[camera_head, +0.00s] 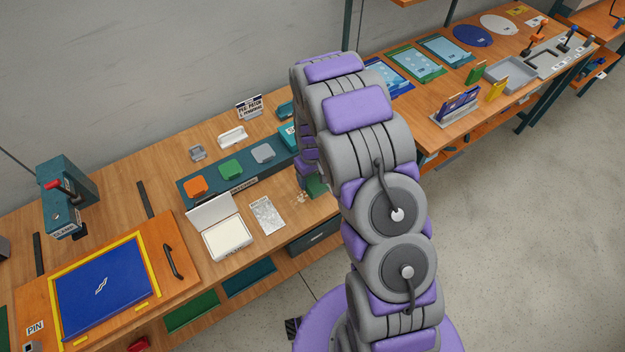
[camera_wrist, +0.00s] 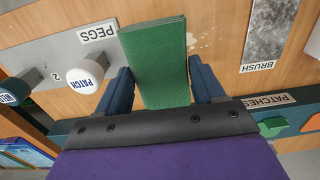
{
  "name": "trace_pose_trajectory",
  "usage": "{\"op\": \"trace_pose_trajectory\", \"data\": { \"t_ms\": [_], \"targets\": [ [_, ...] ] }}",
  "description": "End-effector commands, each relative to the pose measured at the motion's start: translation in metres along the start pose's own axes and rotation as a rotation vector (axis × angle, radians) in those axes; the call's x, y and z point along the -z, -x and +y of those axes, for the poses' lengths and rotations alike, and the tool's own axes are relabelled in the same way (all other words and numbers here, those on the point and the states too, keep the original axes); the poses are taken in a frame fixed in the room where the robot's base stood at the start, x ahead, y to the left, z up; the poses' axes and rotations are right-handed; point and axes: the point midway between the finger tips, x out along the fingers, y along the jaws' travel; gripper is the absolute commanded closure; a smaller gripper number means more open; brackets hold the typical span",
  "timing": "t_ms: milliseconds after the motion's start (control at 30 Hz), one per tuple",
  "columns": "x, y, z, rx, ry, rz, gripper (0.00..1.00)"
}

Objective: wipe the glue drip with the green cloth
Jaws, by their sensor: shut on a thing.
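My gripper (camera_wrist: 163,84) is shut on the green cloth (camera_wrist: 157,50), a flat folded green pad that sticks out beyond the dark blue fingers in the wrist view. In the head view a corner of the cloth (camera_head: 316,187) shows at the workbench beside my arm, which hides most of my gripper. Pale whitish spots, likely the glue drip (camera_wrist: 204,36), lie on the wood just right of the cloth in the wrist view. In the head view the spots (camera_head: 301,196) are left of the cloth. Whether the cloth touches the bench is unclear.
A speckled BRUSH plate (camera_wrist: 270,32) is to the right. The PATCHES rack (camera_head: 217,187) runs behind. An open white box (camera_head: 226,237) sits further left in the head view.

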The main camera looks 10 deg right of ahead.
Motion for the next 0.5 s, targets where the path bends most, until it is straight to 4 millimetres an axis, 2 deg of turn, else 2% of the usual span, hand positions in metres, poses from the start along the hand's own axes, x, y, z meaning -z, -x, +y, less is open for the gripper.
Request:
{"op": "trace_pose_trajectory", "data": {
  "t_ms": [233,500],
  "targets": [
    [0.002,0.021,-0.001,-0.001,0.000,0.002,0.56],
    [0.002,0.024,-0.001,0.000,-0.001,0.001,0.56]
  ]
}}
